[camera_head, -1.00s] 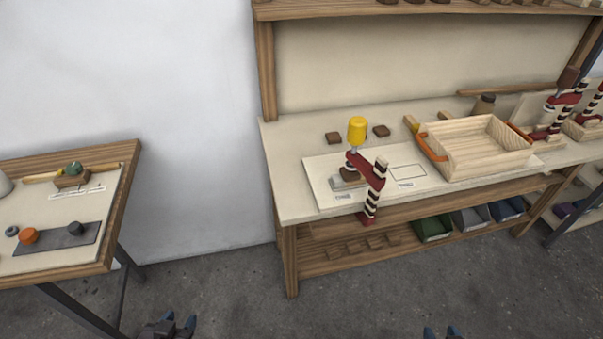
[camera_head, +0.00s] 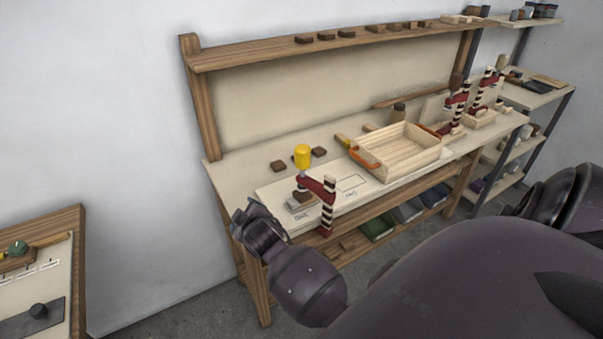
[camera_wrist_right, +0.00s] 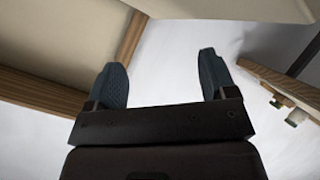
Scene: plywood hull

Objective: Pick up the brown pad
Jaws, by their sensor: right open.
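Two small square brown pads lie on the workbench top, one at left (camera_head: 278,165) and one to its right (camera_head: 319,153), behind the white board. I cannot tell which one the task means. A red clamp (camera_head: 318,188) with a yellow handle (camera_head: 302,156) stands on the board, with a brown block (camera_head: 301,196) low in it. My right arm reaches in from the right to the bench's front left corner; its fingers are not clear there. In the right wrist view my right gripper (camera_wrist_right: 162,82) is open and empty. My left gripper is out of view.
A wooden tray (camera_head: 441,153) with orange handles stands right of the clamp. More brown pieces (camera_head: 326,36) line the upper shelf. Further clamps (camera_head: 456,106) stand at the far right. Another table (camera_head: 72,218) stands at left, with floor between.

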